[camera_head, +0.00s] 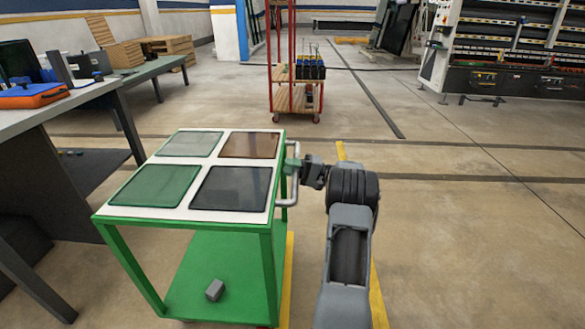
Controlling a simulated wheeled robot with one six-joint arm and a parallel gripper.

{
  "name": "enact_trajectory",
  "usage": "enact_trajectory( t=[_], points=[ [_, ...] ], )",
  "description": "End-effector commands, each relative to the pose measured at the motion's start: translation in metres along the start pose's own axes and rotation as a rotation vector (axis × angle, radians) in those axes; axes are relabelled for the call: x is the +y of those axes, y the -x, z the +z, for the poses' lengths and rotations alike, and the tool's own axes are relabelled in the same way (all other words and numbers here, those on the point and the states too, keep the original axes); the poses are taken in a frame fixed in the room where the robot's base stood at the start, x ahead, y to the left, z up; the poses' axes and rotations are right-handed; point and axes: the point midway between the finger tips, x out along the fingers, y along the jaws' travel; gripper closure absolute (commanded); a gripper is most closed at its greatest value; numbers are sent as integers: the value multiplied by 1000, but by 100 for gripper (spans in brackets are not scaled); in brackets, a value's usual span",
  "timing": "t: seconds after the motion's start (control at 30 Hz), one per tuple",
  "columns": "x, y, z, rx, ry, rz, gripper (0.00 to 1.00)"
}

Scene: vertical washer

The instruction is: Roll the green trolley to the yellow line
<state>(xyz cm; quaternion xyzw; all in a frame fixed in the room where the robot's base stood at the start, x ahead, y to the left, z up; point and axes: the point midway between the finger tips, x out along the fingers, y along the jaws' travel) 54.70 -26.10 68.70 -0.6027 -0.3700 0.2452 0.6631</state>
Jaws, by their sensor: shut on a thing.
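The green trolley (272,278) stands upright in the middle foreground, with a white top holding several flat panels and a lower green shelf. Its grey handle (291,187) is on the right side. My gripper (293,165) is shut on this handle, with my arm reaching up from the bottom of the picture. A yellow line (379,305) runs along the floor to the right of the trolley, partly hidden by my arm. Another yellow strip (286,290) shows on the floor close beside the trolley's right legs. The trolley's wheels are mostly out of view.
A grey workbench (60,100) with an orange case (33,95) stands close on the left. A red-framed cart (272,85) stands further back. A rack (500,50) is at the back right. The floor on the right is clear. A small grey block (215,290) lies on the trolley's lower shelf.

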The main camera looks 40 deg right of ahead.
Motion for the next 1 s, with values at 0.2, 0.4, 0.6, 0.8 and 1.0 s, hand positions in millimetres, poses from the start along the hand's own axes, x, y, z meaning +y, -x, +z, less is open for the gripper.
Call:
enact_trajectory(
  t=[0.2,0.4,0.6,0.8,1.0],
  points=[
    [-1,3,0,1,1,0,100],
    [-1,3,0,2,1,0,62],
    [-1,2,0,2,1,0,52],
    [-1,5,-1,3,0,0,52],
    [-2,31,-1,6,-1,-1,52]
  ],
)
